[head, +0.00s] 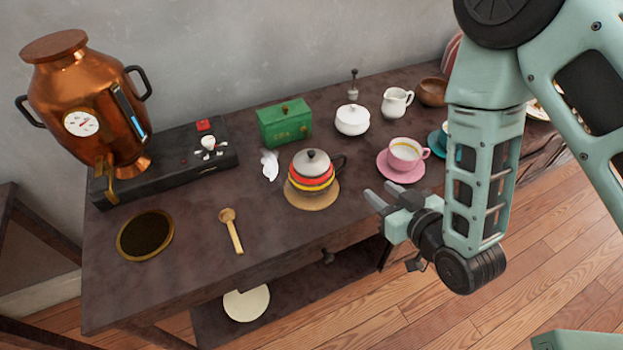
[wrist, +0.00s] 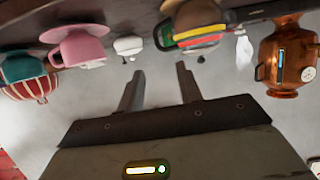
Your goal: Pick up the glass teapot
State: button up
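The teapot (head: 311,172) stands upright on a round cork mat (head: 313,201) near the table's front edge in the head view. It has a grey lid, red and yellow bands and a dark handle on its right; I cannot tell if it is glass. It also shows upside down at the top of the wrist view (wrist: 196,38). My gripper (head: 380,198) is open and empty, to the right of the teapot and apart from it. In the wrist view its two fingers (wrist: 161,84) are spread with nothing between them.
A pink cup (head: 404,152) on a saucer stands behind my gripper, with a white sugar bowl (head: 352,120) and creamer (head: 397,103) further back. A green box (head: 285,123), copper urn (head: 85,100) and wooden spoon (head: 232,232) are left of the teapot. Table front is mostly clear.

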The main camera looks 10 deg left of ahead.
jog(key=shift+b+x, duration=1.4)
jog(key=shift+b, duration=1.3)
jog(key=p, duration=0.2)
send_near(346, 161)
jog(key=x, duration=0.4)
jog(key=shift+a+f, duration=0.1)
jog(key=shift+a, duration=0.2)
jog(key=shift+d+p+x, duration=0.15)
jog(key=shift+p+x, duration=0.2)
jog(key=shift+x, duration=1.25)
jog(key=shift+d+p+x, duration=0.15)
jog(key=shift+p+x, duration=0.2)
jog(key=shift+x, duration=1.25)
jog(key=shift+w+f, duration=0.1)
grip_shut()
